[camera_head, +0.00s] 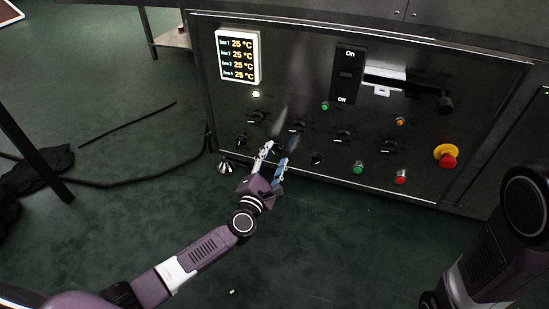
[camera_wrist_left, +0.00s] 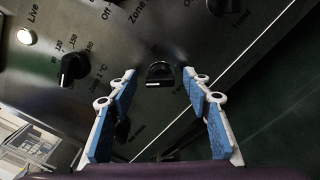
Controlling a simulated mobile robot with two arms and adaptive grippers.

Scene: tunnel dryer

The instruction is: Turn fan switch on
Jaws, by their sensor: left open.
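My left gripper (camera_head: 279,149) is open in front of the lower left part of the dark control panel (camera_head: 310,95). In the left wrist view, a black rotary knob (camera_wrist_left: 160,74) shows between the open fingertips of my left gripper (camera_wrist_left: 159,82). The fingers stand on either side of it, and I see no clear contact. In the head view the fingers partly hide this area. My right arm shows at the right edge, but its gripper is not visible.
Several other knobs sit close by, including the Zone 1 knob (camera_wrist_left: 73,66). A temperature display (camera_head: 238,56), a large On/Off switch (camera_head: 347,74) and a red emergency button (camera_head: 447,155) are on the panel. The green floor (camera_head: 330,240) before it is clear.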

